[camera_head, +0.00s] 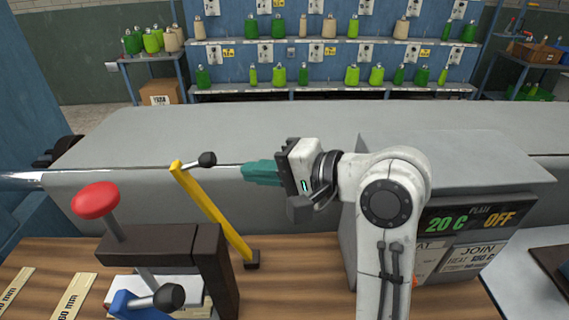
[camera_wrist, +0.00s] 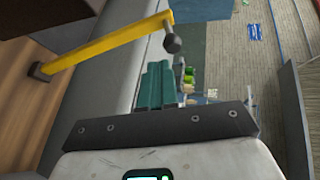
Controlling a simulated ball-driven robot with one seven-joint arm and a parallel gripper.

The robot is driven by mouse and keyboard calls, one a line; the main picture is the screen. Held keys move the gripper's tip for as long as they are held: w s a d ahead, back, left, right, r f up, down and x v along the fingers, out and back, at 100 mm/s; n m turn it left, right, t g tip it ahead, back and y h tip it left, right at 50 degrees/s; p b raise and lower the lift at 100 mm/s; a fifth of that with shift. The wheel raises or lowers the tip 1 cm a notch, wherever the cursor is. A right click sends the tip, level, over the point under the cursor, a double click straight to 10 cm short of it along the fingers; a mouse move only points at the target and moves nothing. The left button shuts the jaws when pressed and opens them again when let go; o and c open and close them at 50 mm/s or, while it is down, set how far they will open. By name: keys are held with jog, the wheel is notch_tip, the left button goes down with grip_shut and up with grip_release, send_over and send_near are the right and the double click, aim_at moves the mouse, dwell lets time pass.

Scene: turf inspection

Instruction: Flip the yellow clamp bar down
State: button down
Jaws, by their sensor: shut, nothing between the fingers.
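The yellow clamp bar (camera_head: 214,215) stands raised and leans to the left from a dark pivot block (camera_head: 251,259) on the wooden bench. A short stub with a dark ball knob (camera_head: 207,159) sticks out at its top. The bar also shows in the wrist view (camera_wrist: 105,45), with the knob (camera_wrist: 173,44) near its end. My gripper (camera_head: 245,172) has teal fingers, is shut and empty, and points left toward the bar's upper part. A gap shows between the fingertips and the knob. In the wrist view the shut fingers (camera_wrist: 157,70) lie just below the knob.
A dark brown fixture (camera_head: 165,246) with a red knob (camera_head: 95,200) stands left of the bar. A blue part with a dark knob (camera_head: 168,297) is in front. A grey heater box (camera_head: 450,165) reading "20 C" and "OFF" stands right. A grey conveyor (camera_head: 230,125) runs behind.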

aim_at(214, 164)
jog(key=x, duration=0.2)
jog(key=r+p+x, duration=0.1)
jog(key=x, duration=0.2)
jog(key=shift+w+a, duration=0.2)
jog(key=shift+a, duration=0.2)
